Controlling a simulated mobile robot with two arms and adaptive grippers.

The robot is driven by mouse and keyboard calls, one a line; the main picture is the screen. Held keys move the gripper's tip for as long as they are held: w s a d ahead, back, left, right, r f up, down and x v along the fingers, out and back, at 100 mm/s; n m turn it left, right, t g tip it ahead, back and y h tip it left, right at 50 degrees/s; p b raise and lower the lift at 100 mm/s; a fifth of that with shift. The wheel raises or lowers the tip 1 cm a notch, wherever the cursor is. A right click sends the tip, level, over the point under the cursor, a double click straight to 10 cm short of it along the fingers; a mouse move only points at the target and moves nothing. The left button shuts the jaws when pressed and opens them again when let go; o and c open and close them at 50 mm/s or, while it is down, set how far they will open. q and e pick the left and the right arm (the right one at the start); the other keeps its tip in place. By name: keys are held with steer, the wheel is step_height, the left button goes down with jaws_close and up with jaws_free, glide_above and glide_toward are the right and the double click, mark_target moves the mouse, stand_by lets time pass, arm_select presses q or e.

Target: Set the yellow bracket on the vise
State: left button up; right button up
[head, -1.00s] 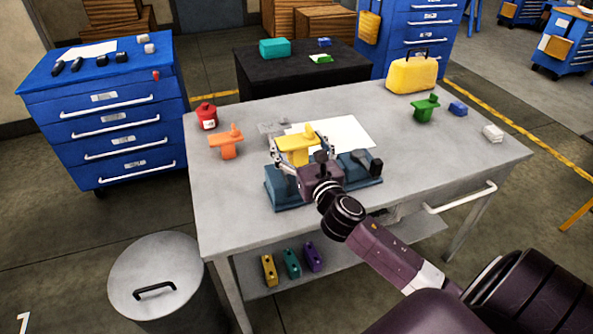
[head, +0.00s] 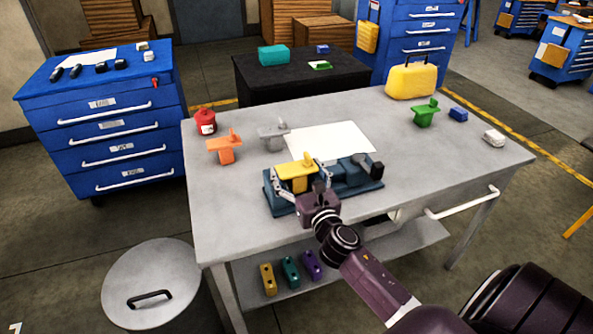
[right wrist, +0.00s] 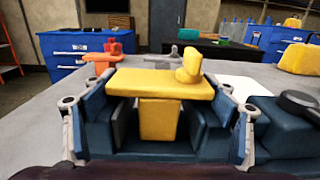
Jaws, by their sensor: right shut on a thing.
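The yellow bracket (head: 297,169) is a flat plate with a knob on top and a stem below. It is at the left part of the blue vise (head: 362,182). In the right wrist view, the bracket (right wrist: 160,84) is level and upright, with its stem (right wrist: 159,120) down between the vise's blue jaws (right wrist: 212,135). Whether the plate rests on the jaws is hard to tell. My left gripper is not in view.
A green bracket (head: 425,114) and yellow case (head: 411,80) are at the right. The front-left tabletop is clear.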

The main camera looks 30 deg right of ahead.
steer(key=shift+s+f+b, duration=0.15)
steer(key=shift+f+b, duration=0.15)
steer(key=shift+f, duration=0.3)
steer(key=o, duration=1.4)
steer(key=shift+a+f, duration=0.15)
steer(key=shift+f, duration=0.15)
steer(key=shift+o, duration=0.2)
steer(key=shift+r, duration=0.25)
steer(key=shift+r+p, duration=0.5)
steer(key=shift+p, duration=0.15)
steer(key=b+v, duration=0.2)
steer(key=v, duration=0.8)
steer(key=shift+s, duration=0.3)
steer(key=shift+s+a+r, duration=0.15)
steer(key=shift+s+r, duration=0.1)
steer(key=shift+s, duration=0.3)
